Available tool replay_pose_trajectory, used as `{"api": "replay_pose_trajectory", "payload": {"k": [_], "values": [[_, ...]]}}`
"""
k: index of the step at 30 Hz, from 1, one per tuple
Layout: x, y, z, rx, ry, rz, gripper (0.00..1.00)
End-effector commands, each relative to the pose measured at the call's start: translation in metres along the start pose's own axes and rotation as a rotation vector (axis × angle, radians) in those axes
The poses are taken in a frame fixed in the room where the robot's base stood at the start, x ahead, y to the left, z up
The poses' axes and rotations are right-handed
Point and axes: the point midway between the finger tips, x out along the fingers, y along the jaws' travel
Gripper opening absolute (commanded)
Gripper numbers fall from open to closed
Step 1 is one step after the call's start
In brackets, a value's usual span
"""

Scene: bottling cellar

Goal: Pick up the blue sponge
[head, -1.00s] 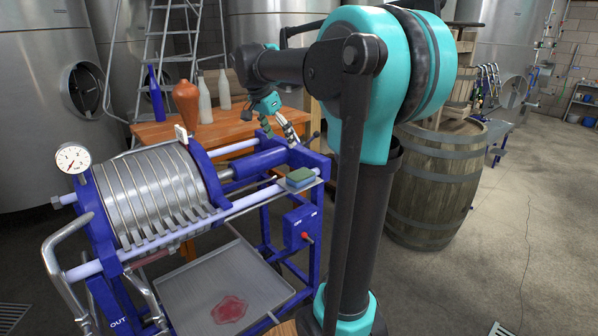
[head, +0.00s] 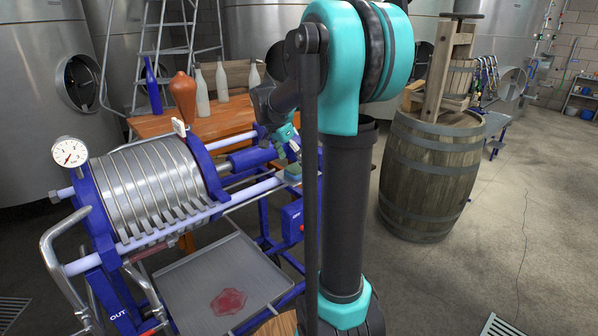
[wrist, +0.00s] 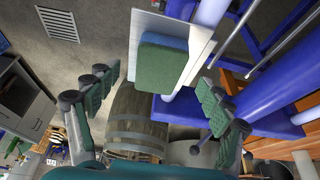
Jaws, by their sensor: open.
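The blue sponge (wrist: 160,62) has a green face turned to the wrist camera and a blue layer along its far edge. It lies on a small pale shelf (wrist: 198,72) fixed beside the blue rails of the filter press. In the head view the sponge (head: 305,169) is mostly hidden behind my arm. My gripper (wrist: 155,105) is open and empty, with one finger on each side of the sponge in the wrist view. I see no contact with the sponge. In the head view my gripper (head: 292,146) is just above the shelf area, partly covered by my arm.
The filter press (head: 150,190) with its plates and a drip tray (head: 195,285) fills the left. An orange table (head: 215,122) with bottles stands behind. A wooden barrel (head: 430,175) stands at the right. Open floor (head: 520,230) lies further right.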

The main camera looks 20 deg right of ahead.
Motion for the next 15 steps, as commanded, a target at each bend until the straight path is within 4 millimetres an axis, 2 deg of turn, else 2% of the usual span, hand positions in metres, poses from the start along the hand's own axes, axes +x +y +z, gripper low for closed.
{"api": "replay_pose_trajectory", "payload": {"k": [3,7,15], "values": [[0.018,0.0,-0.005,0.003,0.0,0.0,0.8],[0.034,0.0,-0.004,0.001,0.0,0.0,0.8],[0.04,0.0,-0.004,0.0,0.0,0.0,0.8]]}}
